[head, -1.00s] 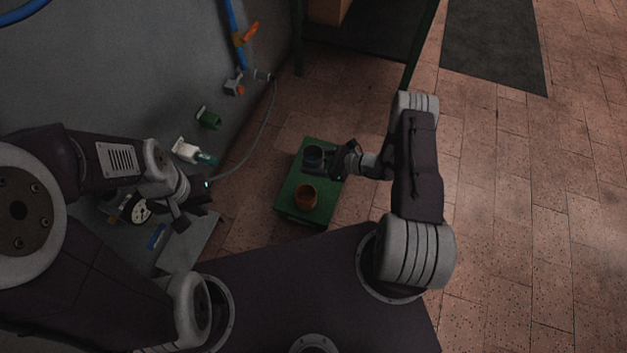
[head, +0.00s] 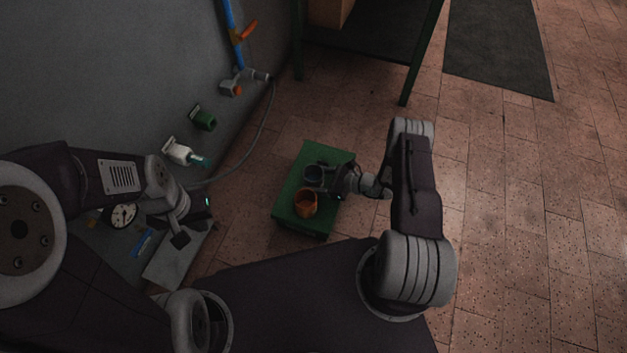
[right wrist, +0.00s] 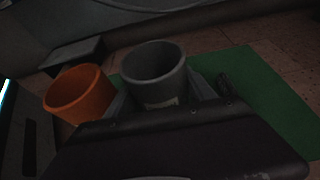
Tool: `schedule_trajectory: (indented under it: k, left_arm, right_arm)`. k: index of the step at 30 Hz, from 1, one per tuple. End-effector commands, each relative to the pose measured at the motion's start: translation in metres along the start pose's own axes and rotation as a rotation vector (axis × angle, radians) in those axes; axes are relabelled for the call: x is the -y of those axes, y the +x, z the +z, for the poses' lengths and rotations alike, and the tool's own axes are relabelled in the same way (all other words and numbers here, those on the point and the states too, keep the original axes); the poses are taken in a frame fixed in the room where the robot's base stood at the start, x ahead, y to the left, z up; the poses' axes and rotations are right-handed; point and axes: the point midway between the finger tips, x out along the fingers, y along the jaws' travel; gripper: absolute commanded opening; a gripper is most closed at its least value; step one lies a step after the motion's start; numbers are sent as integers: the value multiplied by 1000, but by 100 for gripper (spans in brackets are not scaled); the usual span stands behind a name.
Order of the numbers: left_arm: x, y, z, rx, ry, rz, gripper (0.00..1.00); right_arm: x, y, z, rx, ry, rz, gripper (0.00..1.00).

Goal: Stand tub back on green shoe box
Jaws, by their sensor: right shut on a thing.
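A dark grey tub (head: 313,174) is between the fingers of my right gripper (head: 325,181), which is shut on it. In the right wrist view the tub (right wrist: 153,75) is upright, with its open mouth up and a pale label on its side. In the head view it is over the green shoe box (head: 327,153); I cannot tell whether its base touches the lid. An orange pot (head: 306,203) stands on the box close beside the tub, nearer to me. My left gripper (head: 196,232) appears open and empty, left of the box.
A dial gauge (head: 123,215) and a grey plate (head: 172,262) are at the left, near my left gripper. A white and green fitting (head: 183,153), a green fitting (head: 204,120) and a hose (head: 262,128) are along the wall. A green-legged table (head: 410,75) stands behind the box.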

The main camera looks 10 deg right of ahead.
Motion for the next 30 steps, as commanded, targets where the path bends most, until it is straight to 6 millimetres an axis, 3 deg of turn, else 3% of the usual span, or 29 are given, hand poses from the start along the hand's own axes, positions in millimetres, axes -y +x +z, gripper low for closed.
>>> schedule_trajectory:
  k: [1, 2, 14, 30]
  left_arm:
    - [0, 3, 0, 0, 0, 0, 0]
    - [0, 1, 0, 0, 0, 0, 0]
    - [0, -5, 0, 0, 0, 0, 0]
    - [-1, -54, -6, 0, 0, 0, 0]
  right_arm:
    - [0, 1, -3, 0, 0, 0, 14]
    - [0, 1, -2, 0, 0, 0, 71]
    - [0, -3, 5, 0, 0, 0, 72]
    - [1, -105, 5, 1, 1, -4, 72]
